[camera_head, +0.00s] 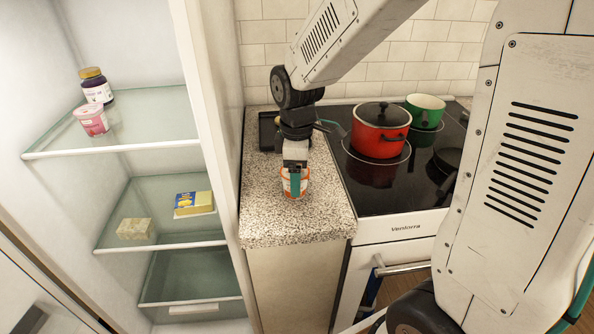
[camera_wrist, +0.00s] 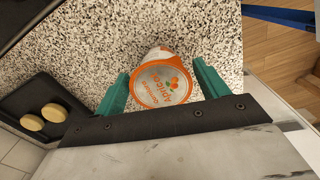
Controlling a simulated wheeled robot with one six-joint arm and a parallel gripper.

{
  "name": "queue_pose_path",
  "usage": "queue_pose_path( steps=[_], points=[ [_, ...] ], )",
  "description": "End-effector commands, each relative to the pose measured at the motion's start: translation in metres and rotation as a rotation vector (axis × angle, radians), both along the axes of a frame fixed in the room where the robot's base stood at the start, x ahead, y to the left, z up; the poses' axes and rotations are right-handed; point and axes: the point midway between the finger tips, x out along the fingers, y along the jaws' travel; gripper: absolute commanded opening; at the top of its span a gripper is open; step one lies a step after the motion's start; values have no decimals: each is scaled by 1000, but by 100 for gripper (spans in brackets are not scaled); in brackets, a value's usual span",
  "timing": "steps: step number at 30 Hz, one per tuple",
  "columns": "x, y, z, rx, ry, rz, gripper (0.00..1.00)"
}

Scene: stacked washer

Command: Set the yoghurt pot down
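The yoghurt pot (camera_head: 304,184) is white and orange. Its round lid, with an apricot print, faces the wrist camera (camera_wrist: 162,84). In the head view, my gripper (camera_head: 295,184) points down over the speckled countertop (camera_head: 285,222), and one finger covers part of the pot. The pot looks upright. Whether its base touches the counter is hidden.
A black tray (camera_wrist: 32,100) with two round tan items lies near the wall. Right of the counter is a hob with a red lidded pot (camera_head: 381,130) and a green pot (camera_head: 425,111). At left, an open fridge (camera_head: 150,141) holds a jam jar (camera_head: 96,88) and other food.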

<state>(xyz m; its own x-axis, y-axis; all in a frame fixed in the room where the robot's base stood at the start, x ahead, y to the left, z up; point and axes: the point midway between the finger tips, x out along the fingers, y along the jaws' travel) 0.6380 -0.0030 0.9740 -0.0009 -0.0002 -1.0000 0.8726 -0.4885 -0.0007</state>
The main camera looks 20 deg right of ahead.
Motion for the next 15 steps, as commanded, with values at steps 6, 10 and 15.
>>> queue_pose_path(
  steps=[6,10,15],
  points=[
    [0,0,0,0,0,0,82],
    [0,0,2,0,-1,0,82],
    [1,0,22,1,-5,0,82]
  ],
)
